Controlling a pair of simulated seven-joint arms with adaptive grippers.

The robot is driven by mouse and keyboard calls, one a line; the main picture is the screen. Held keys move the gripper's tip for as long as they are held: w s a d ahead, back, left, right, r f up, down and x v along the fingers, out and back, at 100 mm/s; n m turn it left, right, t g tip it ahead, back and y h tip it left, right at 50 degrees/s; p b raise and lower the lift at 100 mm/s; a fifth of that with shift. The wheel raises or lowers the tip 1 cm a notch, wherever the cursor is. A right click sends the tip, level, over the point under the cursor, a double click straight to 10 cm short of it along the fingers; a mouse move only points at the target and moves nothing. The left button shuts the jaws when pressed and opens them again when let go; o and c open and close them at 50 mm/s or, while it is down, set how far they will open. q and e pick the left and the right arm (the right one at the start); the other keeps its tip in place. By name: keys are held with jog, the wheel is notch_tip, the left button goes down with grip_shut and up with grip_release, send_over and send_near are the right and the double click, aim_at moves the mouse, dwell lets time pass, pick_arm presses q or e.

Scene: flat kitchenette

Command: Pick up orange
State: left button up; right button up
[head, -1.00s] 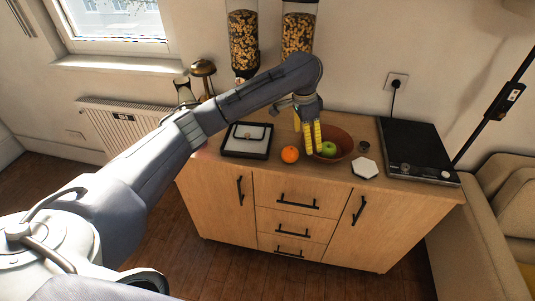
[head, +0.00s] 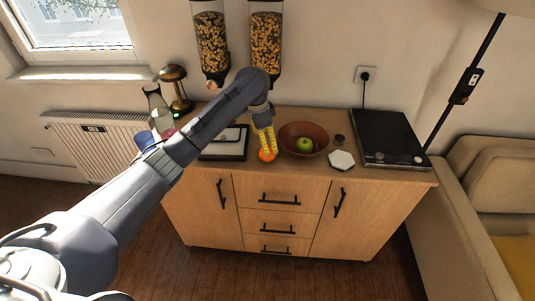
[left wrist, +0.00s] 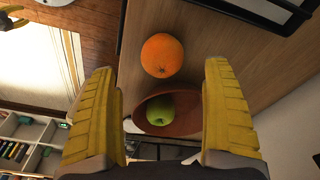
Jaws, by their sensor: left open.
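The orange (head: 267,155) sits on the wooden cabinet top, left of a brown bowl (head: 318,138). My left gripper (head: 264,140) is over the orange in the head view, its yellow fingers pointing down. In the left wrist view the orange (left wrist: 162,55) lies beyond the fingertips, centred between the two spread yellow fingers (left wrist: 163,75), with nothing held. A green apple (head: 304,145) lies in the bowl.
A black-framed tray (head: 224,155) is left of the orange. A white hexagonal coaster (head: 342,160) and a black hob (head: 390,140) are to the right. Two food dispensers (head: 210,45) hang on the wall behind. A lamp (head: 175,85) stands at the back left.

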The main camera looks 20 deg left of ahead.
aim_at(273, 157)
pick_arm(q)
jog(key=shift+w+d+f, duration=0.1)
jog(key=shift+w+f, duration=0.05)
jog(key=shift+f, duration=1.1)
jog(key=shift+w+d+f, duration=0.1)
jog(key=shift+w+f, duration=0.05)
jog(key=shift+f, duration=1.15)
jog(key=shift+w+d+f, duration=0.1)
jog(key=shift+w+f, duration=0.05)
jog(key=shift+f, duration=1.1)
jog(key=shift+c, duration=0.4)
jog(key=c, duration=1.4)
